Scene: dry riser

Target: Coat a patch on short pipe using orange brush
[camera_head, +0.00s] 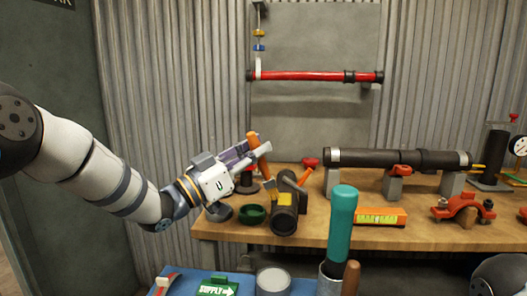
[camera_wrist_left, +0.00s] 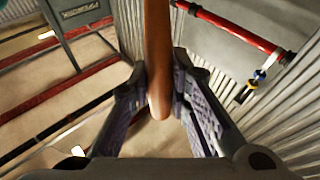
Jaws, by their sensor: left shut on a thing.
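My left gripper (camera_head: 258,160) is shut on the orange brush (camera_head: 253,139), whose handle end points up. In the left wrist view the orange handle (camera_wrist_left: 158,60) stands between the two fingers (camera_wrist_left: 160,115). The brush's lower end is partly hidden by the gripper and the things behind it. The short black pipe (camera_head: 284,221) lies on the bench with its open end toward me, and a yellow patch (camera_head: 285,198) shows on its top. The brush is above and slightly left of the pipe; contact cannot be made out. My right gripper is not in view.
The wooden bench (camera_head: 330,231) also holds a green ring (camera_head: 252,214), a long black pipe (camera_head: 390,158) on grey blocks, an orange level (camera_head: 380,217) and a red clamp (camera_head: 463,209). A teal-handled tool (camera_head: 343,215) rises in front. A grey can (camera_head: 273,280) stands on the blue surface below.

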